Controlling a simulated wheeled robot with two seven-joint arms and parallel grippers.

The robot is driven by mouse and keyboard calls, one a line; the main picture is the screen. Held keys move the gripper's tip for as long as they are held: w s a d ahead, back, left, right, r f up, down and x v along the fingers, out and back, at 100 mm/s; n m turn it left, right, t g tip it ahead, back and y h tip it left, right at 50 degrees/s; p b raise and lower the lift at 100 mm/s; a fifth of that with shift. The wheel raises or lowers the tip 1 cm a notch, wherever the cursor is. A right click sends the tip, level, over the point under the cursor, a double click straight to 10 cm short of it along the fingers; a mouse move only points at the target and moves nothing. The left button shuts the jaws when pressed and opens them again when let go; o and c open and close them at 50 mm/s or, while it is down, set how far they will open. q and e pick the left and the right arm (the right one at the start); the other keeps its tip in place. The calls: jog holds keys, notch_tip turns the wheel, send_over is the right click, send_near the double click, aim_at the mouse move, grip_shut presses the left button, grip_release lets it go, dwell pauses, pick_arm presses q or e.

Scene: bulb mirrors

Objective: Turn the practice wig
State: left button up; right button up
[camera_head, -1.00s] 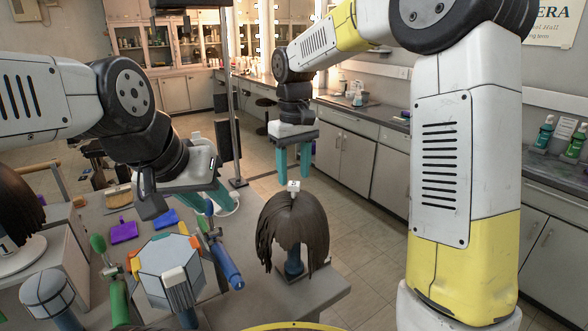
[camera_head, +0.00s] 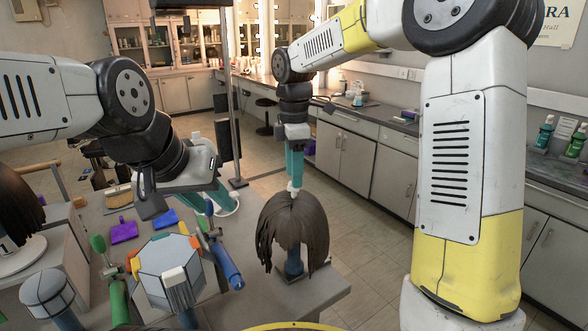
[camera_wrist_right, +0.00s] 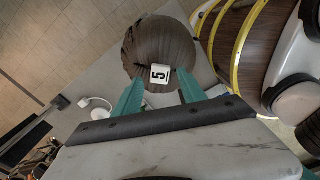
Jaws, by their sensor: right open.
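The practice wig (camera_head: 293,232), dark brown with a fringe, stands upright on a blue post and flat base at the table's near right corner. A small white block on its top shows the number 5 in the right wrist view (camera_wrist_right: 160,74). My right gripper (camera_head: 294,182) points down just above the wig. In the right wrist view its two teal fingers (camera_wrist_right: 160,92) stand apart on either side of the numbered block. My left gripper (camera_head: 225,200) is over the table, left of the wig, its teal fingers partly hidden by its own body.
A faceted grey stand (camera_head: 170,272) with brushes and a blue-handled tool (camera_head: 226,264) lies left of the wig. Another wig (camera_head: 15,208) is at the far left. A purple dustpan-like item (camera_head: 124,231) lies on the table. The floor right of the table is clear.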

jog(key=shift+f, duration=0.1)
jog(key=shift+f, duration=0.95)
jog(key=c, duration=1)
jog(key=m, duration=0.8)
jog(key=shift+m, duration=0.4)
jog(key=o, duration=1.1)
